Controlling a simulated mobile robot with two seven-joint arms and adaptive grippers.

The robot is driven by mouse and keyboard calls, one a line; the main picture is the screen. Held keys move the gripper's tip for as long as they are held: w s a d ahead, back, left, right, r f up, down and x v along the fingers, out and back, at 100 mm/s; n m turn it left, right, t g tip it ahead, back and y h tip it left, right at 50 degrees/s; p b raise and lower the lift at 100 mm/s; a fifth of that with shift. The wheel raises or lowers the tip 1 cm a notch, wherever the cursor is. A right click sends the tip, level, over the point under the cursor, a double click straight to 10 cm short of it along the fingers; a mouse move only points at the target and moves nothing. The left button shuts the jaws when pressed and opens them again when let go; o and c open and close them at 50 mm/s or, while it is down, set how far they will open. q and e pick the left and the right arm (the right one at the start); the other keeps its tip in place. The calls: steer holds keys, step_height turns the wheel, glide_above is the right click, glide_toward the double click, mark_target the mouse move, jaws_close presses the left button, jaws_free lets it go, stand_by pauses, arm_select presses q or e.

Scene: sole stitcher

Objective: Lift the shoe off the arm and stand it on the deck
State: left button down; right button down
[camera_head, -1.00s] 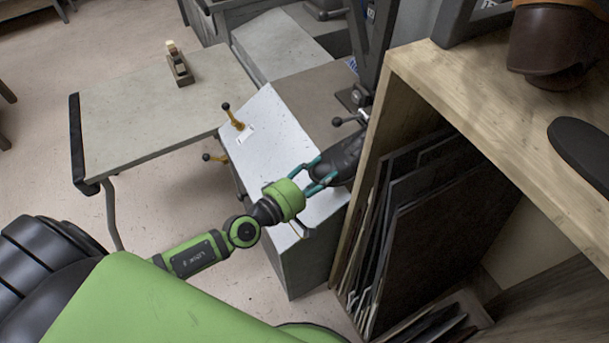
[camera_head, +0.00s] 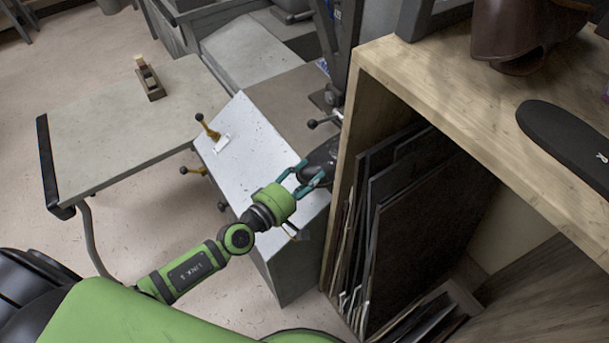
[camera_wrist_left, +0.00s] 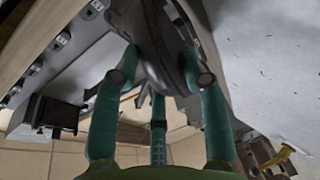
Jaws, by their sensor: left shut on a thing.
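A dark shoe (camera_head: 322,158) is over the far right part of a machine's pale grey top, which I take to be the deck (camera_head: 240,157). My left gripper (camera_head: 307,176) is shut on the shoe, with teal fingers on either side of it. The left wrist view shows the dark shoe (camera_wrist_left: 163,45) close up between the fingers of the left gripper (camera_wrist_left: 160,75). The wooden shelf unit hides part of the shoe's right side. I cannot tell whether the shoe touches the machine's arm. My right gripper is not in view.
A wooden shelf unit (camera_head: 440,70) stands close to the right, with dark sheets upright inside. A black sole (camera_head: 565,140) and a brown leather item (camera_head: 520,35) are on top. A side table (camera_head: 110,135) stands left.

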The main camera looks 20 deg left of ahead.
arm_select(q)
steer(key=shift+w+d+f, duration=0.15)
steer(key=shift+w+f, duration=0.1)
steer(key=shift+f, duration=0.1)
steer(key=shift+f+b, duration=0.55)
steer(key=shift+b, duration=0.2)
steer(key=shift+f, duration=0.3)
